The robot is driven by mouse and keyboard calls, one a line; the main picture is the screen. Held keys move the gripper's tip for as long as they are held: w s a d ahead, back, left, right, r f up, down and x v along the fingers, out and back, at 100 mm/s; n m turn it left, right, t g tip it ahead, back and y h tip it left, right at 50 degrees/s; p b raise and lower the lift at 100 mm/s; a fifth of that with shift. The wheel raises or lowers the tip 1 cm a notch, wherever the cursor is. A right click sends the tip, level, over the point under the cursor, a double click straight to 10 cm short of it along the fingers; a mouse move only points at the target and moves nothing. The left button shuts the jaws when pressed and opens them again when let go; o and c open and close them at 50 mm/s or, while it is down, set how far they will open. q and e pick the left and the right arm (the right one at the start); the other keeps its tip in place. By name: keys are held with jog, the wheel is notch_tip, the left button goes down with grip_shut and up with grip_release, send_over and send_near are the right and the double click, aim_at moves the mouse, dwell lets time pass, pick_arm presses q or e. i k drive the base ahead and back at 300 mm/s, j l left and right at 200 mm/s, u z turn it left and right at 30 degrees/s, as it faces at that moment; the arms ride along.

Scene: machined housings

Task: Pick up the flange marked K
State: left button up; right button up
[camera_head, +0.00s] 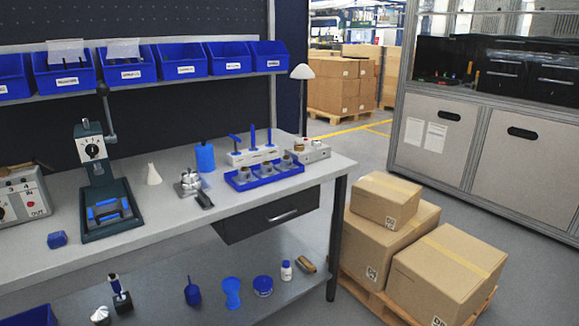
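A blue tray (264,182) sits near the right end of the workbench. It holds three small grey-brown round metal parts in a row: a left one (243,174), a middle one (266,168) and a right one (287,161). They look like flanges or housings, but any letter on them is too small to read, so I cannot tell which is marked K. A shiny silver metal part (188,184) stands on the bench left of the tray. Neither of my grippers shows in the head view.
A white rack with blue upright tools (253,155) stands behind the tray, with a grey box (309,150) to its right. A blue bottle (205,157) and a dark press (104,205) stand further left. Cardboard boxes (444,268) fill the floor right of the bench.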

aim_at(244, 177)
jog(key=i+l+u, duration=0.1)
jog(key=u, duration=0.3)
jog(key=i+l+u, duration=0.1)
jog(key=u, duration=0.35)
jog(key=i+l+u, duration=0.1)
jog(key=u, duration=0.3)
jog(key=i+l+u, duration=0.2)
jog(key=l, duration=0.25)
jog(key=l+u, duration=0.15)
jog(key=l, duration=0.35)
